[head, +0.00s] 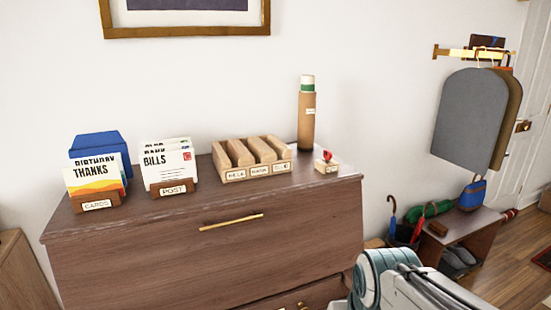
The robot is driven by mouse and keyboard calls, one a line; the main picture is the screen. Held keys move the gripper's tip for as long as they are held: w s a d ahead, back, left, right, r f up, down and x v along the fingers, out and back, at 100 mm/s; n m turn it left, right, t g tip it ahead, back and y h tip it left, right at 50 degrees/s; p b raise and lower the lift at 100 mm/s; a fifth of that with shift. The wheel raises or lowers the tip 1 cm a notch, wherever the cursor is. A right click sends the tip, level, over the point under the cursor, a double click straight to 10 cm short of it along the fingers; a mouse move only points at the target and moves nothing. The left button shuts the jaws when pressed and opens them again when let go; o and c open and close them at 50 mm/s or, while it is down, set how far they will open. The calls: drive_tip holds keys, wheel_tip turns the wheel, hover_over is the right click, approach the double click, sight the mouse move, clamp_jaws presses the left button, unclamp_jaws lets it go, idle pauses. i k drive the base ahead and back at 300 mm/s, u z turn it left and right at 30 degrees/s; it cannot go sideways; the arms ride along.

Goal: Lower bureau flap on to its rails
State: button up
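The brown wooden bureau (334,181) stands against the wall in the head view. Its flap (150,262) is the broad front panel below the top, and it looks shut. A long brass handle (231,221) runs along the flap near its upper edge. The rails do not show. Part of my arm shows at the bottom right, in front of the bureau's right side. My gripper is not in view.
On the bureau top stand a card holder (97,205), a post holder (173,188), a slotted wooden rack (258,172), a tall tube (306,125) and a small box (327,166). A low bench (470,228) and an umbrella stand (404,236) are at right.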

sight(224, 259)
drive_tip(key=u, duration=0.9)
drive_tip(key=i, duration=0.1)
drive_tip(key=z, duration=0.25)
